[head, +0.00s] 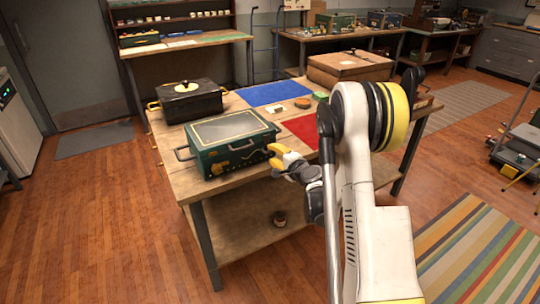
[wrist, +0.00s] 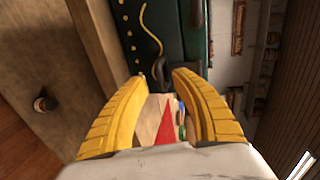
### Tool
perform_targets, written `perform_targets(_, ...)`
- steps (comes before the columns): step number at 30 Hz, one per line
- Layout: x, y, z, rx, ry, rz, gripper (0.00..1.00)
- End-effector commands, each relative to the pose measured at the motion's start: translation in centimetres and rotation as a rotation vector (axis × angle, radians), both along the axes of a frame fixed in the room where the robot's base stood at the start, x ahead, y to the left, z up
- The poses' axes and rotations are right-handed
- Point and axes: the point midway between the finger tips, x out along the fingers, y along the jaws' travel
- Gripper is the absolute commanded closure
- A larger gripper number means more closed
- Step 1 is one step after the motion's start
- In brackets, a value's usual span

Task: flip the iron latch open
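A dark green box (head: 228,144) with painted yellow trim and a grey top panel sits on the wooden worktable. In the wrist view the green box (wrist: 180,30) fills the top middle. My gripper (head: 275,156) is beside the box's right end, its yellow fingers apart. In the wrist view my gripper (wrist: 160,80) is open with nothing held between the fingers. A dark iron piece (wrist: 183,69) shows by the right fingertip against the box. I cannot tell whether it is the latch or a handle, or whether finger and iron touch.
The worktable (head: 205,190) also bears a black lidded box (head: 188,104), a blue mat (head: 262,93), a red mat (head: 303,131) and a brown case (head: 350,67).

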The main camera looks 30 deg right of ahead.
Motion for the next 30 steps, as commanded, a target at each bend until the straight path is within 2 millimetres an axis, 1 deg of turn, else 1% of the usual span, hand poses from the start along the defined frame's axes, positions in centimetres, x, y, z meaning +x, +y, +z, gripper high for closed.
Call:
perform_targets(1, 0.8, 0.0, -0.4, 0.000, 0.000, 0.000, 0.69)
perform_targets(3, 1.5, 0.0, -0.5, 0.001, 0.000, 0.000, 0.69)
perform_targets(6, 2.1, 0.0, -0.6, 0.001, 0.000, 0.000, 0.69)
perform_targets(15, 2.3, 0.1, -0.5, 0.000, 0.000, 0.000, 0.69)
perform_targets(16, 2.3, 0.1, -0.5, 0.000, 0.000, 0.000, 0.76)
perform_targets(17, 2.3, 0.1, -0.5, 0.000, 0.000, 0.000, 0.85)
perform_targets(18, 2.3, 0.1, -0.5, 0.000, 0.000, 0.000, 0.97)
perform_targets(19, 2.3, 0.1, -0.5, 0.000, 0.000, 0.000, 1.00)
perform_targets(30, 2.3, 0.0, -0.5, 0.000, 0.001, 0.000, 1.00)
